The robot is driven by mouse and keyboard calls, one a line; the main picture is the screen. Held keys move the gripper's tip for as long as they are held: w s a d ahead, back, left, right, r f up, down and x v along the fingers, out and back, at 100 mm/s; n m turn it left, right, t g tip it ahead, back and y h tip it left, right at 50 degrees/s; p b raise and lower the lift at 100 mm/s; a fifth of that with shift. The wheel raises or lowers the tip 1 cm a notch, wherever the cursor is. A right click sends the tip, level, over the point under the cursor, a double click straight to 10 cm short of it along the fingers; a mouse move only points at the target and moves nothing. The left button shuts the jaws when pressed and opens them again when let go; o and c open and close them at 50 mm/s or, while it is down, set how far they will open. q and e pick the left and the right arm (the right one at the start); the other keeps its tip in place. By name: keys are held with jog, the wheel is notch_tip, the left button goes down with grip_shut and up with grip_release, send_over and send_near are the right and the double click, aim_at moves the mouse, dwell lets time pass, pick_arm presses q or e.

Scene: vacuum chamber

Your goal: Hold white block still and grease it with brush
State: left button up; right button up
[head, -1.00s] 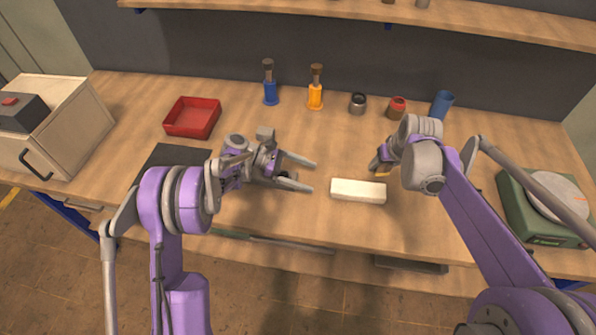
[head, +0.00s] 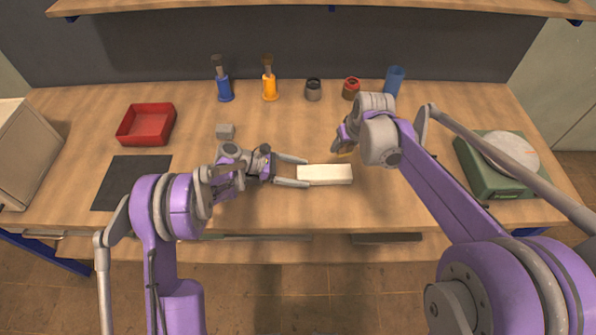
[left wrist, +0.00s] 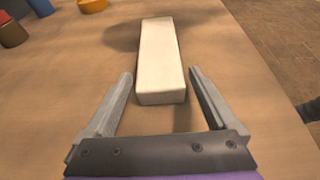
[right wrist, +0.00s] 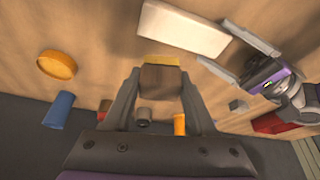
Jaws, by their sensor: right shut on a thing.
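The white block (head: 325,174) lies flat on the wooden bench. My left gripper (head: 306,172) is open, its fingers on either side of the block's left end. In the left wrist view gaps show between the fingers and the block (left wrist: 160,60). My right gripper (right wrist: 160,76) is shut on the brush (right wrist: 161,81), which has a brown wooden body and a yellow tip. In the head view the right gripper is just above and right of the block, and the arm mostly hides the brush. The brush appears apart from the block.
A shallow orange dish (right wrist: 57,65) stands near the right gripper, hidden in the head view. A small grey cube (head: 225,131), red tray (head: 147,124) and dark mat (head: 130,183) are left. Bottles and jars line the back. A green scale (head: 490,165) stands right.

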pick_arm(q)
grip_shut()
dwell(0.8)
